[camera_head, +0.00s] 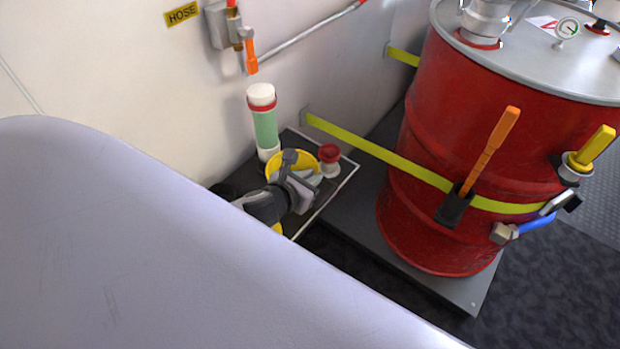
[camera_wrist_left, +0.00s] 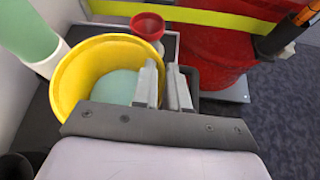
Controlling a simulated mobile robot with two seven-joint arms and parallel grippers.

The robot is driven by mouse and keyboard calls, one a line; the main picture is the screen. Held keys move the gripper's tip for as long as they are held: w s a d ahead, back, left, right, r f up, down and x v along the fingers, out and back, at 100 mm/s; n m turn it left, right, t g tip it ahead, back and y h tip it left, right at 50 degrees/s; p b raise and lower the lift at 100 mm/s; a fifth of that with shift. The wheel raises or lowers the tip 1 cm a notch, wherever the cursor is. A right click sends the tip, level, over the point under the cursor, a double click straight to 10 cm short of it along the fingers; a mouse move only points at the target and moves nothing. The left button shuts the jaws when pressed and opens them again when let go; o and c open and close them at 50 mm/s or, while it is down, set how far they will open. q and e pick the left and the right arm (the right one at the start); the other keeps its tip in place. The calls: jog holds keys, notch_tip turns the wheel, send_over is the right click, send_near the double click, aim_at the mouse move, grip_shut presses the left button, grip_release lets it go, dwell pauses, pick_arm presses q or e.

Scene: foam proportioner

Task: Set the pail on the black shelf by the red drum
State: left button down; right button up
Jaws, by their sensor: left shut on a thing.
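The yellow pail (camera_head: 300,158) is at the black shelf (camera_head: 290,141), left of the red drum (camera_head: 415,190). My left gripper (camera_head: 303,186) is shut on the pail's right rim. In the left wrist view, the pail (camera_wrist_left: 78,75) looks upright, with pale green inside, and one finger of the gripper (camera_wrist_left: 165,88) is inside the wall. The gripper and arm hide part of the pail in the head view. Its base is hidden, so I cannot tell whether it touches the shelf. The right gripper is out of view.
A green and white cylinder (camera_head: 265,130) stands behind the pail. A small red-topped white fitting (camera_head: 329,161) stands close on its right. A yellow strap (camera_head: 375,152) runs from the wall around the drum. Orange-handled pipework (camera_head: 250,58) is on the wall above.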

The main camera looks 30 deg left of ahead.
pick_arm(q)
jog(key=c, duration=1.1)
grip_release()
jog(key=shift+c, duration=0.2)
jog(key=shift+s+r, duration=0.1)
jog(key=shift+s, duration=0.05)
jog(key=p+v, duration=0.2)
jog(key=v, duration=0.9)
jog(key=s+d+f+n+g+h, duration=0.1)
jog(key=s+d+f+n, duration=0.2)
jog(key=n, duration=1.4)
jog(key=s+d+f+n+g+h, duration=0.1)
jog(key=s+d+f+n, duration=0.3)
jog(key=n, duration=1.4)
jog(key=shift+s+d+f, duration=0.3)
jog(key=shift+s+f, duration=0.3)
jog(key=shift+f, duration=0.25)
